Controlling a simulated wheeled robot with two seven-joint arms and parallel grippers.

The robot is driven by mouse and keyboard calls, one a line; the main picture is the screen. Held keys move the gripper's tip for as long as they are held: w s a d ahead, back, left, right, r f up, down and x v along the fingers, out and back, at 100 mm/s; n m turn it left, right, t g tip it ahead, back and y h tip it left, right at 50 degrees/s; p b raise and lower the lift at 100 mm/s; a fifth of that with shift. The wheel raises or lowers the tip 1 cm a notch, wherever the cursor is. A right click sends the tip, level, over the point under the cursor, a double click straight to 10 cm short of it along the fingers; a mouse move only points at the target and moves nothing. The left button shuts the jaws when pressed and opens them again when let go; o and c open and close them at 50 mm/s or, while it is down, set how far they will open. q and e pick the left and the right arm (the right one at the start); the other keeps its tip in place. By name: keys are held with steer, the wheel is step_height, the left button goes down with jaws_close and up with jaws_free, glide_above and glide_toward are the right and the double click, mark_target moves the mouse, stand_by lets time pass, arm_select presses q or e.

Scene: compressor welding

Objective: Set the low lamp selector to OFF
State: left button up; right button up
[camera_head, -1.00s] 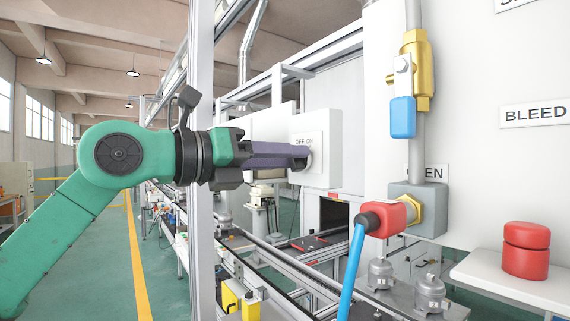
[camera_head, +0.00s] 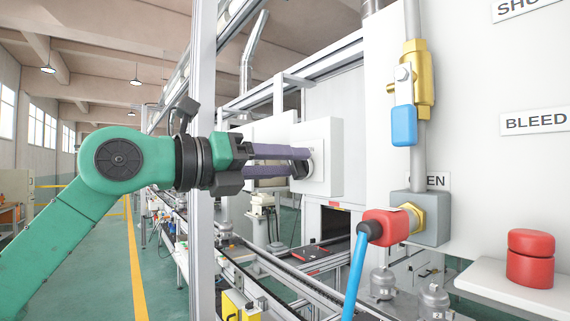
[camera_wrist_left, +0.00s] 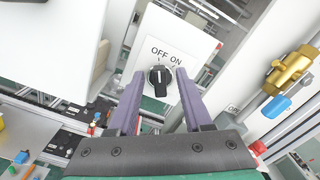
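The lamp selector is a black round knob (camera_wrist_left: 160,79) on a white box (camera_wrist_left: 182,36) marked OFF and ON. In the left wrist view its white mark points up towards the word OFF. My left gripper (camera_wrist_left: 158,84) is open, one purple finger on each side of the knob, with a visible gap to it on both sides. In the head view the left gripper (camera_head: 302,162) reaches the face of the box (camera_head: 328,155); its fingers are spread and hide most of the knob and the lettering. My right gripper is in neither view.
To the right are a brass valve with a blue handle (camera_head: 404,126), a red plug (camera_head: 384,228) on a blue hose, and a red button (camera_head: 530,258) on a white ledge. A metal post (camera_head: 202,100) stands by my left wrist. A conveyor line runs below.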

arm_select(q)
steer(key=shift+s+a+f, duration=0.1)
steer(key=shift+a+f, duration=0.05)
steer(key=b+v, duration=0.6)
steer(key=v, duration=0.8)
